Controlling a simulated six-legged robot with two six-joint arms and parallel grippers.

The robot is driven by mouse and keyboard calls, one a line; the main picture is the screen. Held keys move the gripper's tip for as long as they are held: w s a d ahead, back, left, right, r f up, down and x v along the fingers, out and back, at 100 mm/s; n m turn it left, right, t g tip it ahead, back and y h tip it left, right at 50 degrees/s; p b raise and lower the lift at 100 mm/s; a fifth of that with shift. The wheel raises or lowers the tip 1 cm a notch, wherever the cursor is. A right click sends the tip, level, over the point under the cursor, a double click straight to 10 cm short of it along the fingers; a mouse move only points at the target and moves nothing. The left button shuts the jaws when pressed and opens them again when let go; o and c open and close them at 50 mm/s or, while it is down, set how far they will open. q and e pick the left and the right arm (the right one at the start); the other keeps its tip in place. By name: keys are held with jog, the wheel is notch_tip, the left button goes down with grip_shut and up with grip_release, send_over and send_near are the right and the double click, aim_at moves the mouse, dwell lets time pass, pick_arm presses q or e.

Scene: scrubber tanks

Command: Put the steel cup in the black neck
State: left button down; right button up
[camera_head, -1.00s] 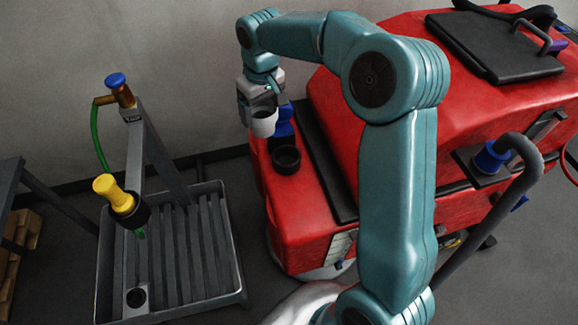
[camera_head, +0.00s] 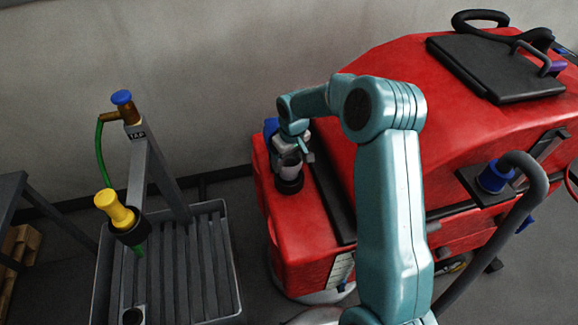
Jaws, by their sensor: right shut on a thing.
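My right gripper (camera_head: 290,160) reaches down from above at the left end of the red machine and is shut on the steel cup (camera_head: 289,172). The cup is small, grey and upright below the jaws, partly covered by them. The black neck (camera_head: 290,186) is a short dark ring on the red machine's top, directly under the cup. The cup's lower end meets the neck's mouth in the picture. I cannot tell whether it is inside or just above. My left gripper is not in view.
The red scrubber machine (camera_head: 300,238) fills the right side. A blue part (camera_head: 270,127) stands close behind the gripper. A grey slatted rack (camera_head: 232,270) with a yellow-topped fitting (camera_head: 113,207) and a blue-capped tap (camera_head: 121,97) stands to the left, with floor between.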

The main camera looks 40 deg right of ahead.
notch_tip(320, 180, down, 4)
jog(key=shift+s+a+r, duration=0.1)
jog(key=shift+r, duration=0.1)
jog(key=shift+f, duration=0.25)
jog(key=shift+r, duration=0.2)
jog(key=shift+f, duration=0.25)
jog(key=o, duration=1)
